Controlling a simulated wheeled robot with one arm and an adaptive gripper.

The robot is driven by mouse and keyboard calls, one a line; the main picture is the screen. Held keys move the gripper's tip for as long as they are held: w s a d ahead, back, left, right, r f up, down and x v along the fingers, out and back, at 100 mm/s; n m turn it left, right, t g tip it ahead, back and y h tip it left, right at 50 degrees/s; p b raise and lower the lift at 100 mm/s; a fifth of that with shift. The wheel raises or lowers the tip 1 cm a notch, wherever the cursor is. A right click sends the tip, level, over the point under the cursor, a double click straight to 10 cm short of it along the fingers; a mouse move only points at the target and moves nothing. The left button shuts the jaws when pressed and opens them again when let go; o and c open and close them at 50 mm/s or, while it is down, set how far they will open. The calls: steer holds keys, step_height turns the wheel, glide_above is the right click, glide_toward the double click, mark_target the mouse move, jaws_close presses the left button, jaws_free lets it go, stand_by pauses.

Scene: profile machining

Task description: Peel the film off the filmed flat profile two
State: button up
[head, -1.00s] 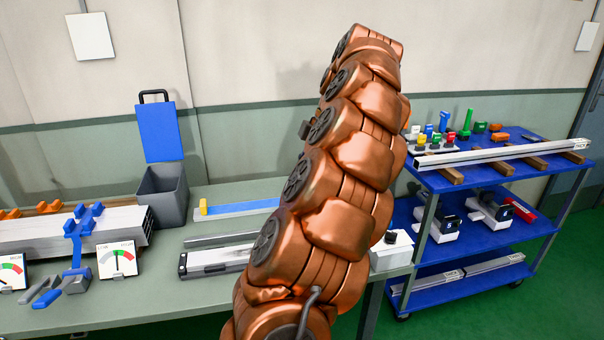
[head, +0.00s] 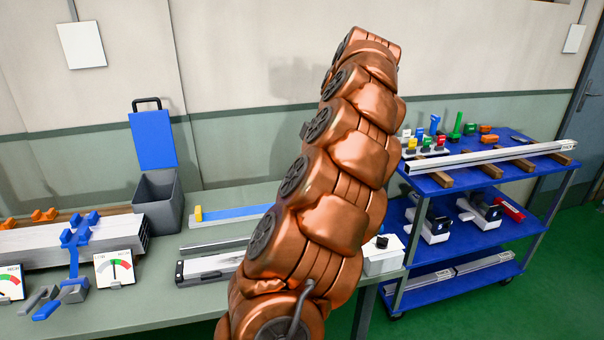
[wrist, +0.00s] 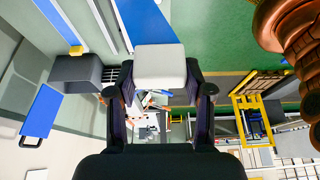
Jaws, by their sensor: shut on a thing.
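My gripper (wrist: 160,92) in the wrist view has its fingers on both sides of a pale, block-like piece (wrist: 159,66) and is shut on it. A wide blue strip with a pale edge (wrist: 146,22) runs from behind this piece to the top; I cannot tell whether the two are joined. In the head view my copper arm hides my gripper and what it holds. A blue-filmed flat profile (head: 236,213) with a yellow end piece (head: 198,213) lies on the bench, its right part hidden by my arm. It also shows in the wrist view (wrist: 56,20).
A grey bin with blue lid (head: 160,202) stands at the bench's back. A grey-white fixture (head: 208,268), gauges (head: 114,269) and a white box with black knob (head: 383,259) are on the bench. A blue cart (head: 480,165) stands right, carrying a long profile.

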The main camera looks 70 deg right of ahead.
steer(key=shift+s+d+r+p, duration=0.2)
steer(key=shift+s+r+p, duration=0.15)
steer(key=shift+r+p, duration=0.25)
steer(key=shift+s+d+r+p, duration=0.2)
steer(key=shift+s+r+p, duration=0.15)
steer(key=shift+p, duration=0.3)
steer(key=shift+s+d+f+p+v, duration=0.1)
steer(key=shift+s+d+p+v, duration=0.05)
steer(key=shift+p+v, duration=0.85)
steer(key=shift+s+d+f+p+v, duration=0.1)
steer(key=shift+s+p+v, duration=0.05)
steer(key=shift+p+v, duration=0.8)
steer(key=shift+s+d+f+p+v, duration=0.15)
steer(key=shift+p+v, duration=0.65)
steer(key=shift+p, duration=0.4)
